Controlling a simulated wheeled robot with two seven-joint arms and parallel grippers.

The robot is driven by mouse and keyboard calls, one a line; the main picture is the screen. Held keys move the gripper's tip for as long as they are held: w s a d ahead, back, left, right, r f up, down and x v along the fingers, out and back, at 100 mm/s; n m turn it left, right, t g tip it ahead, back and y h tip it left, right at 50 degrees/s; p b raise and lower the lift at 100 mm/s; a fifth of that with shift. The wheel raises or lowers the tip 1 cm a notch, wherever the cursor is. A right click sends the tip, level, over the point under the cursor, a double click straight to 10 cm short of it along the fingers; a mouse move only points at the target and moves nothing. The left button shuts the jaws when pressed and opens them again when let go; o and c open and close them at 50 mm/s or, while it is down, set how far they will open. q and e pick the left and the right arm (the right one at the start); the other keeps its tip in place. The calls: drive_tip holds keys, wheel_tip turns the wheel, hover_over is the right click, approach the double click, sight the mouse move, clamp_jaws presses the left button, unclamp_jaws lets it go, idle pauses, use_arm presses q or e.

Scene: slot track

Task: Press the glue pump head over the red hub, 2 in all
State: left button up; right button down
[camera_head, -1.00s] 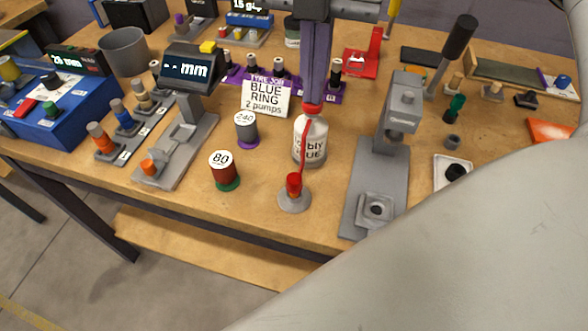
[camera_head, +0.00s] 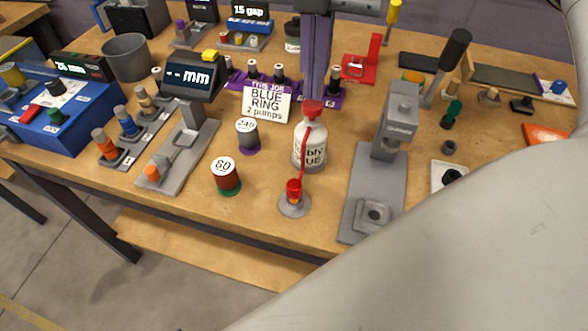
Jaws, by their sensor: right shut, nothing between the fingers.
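The glue bottle (camera_head: 309,150) is white with a black-lettered label and stands upright near the front of the bench. Its red pump head (camera_head: 312,107) sits on top, and a thin red spout runs down toward the red hub. The red hub (camera_head: 294,187) stands on a round grey base (camera_head: 294,207) in front of the bottle, with some orange showing on it. My right gripper (camera_head: 314,97) points down with its purple fingers shut and empty, tips right over the pump head; I cannot tell whether they touch it. My left gripper is out of view.
A card (camera_head: 267,103) reads "BLUE RING 2 pumps". A grey press (camera_head: 373,190) stands right of the bottle, a measuring stand with display (camera_head: 187,76) to the left. Two cylinders, one labelled 80 (camera_head: 226,178), stand left of the hub. My grey arm covers the lower right.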

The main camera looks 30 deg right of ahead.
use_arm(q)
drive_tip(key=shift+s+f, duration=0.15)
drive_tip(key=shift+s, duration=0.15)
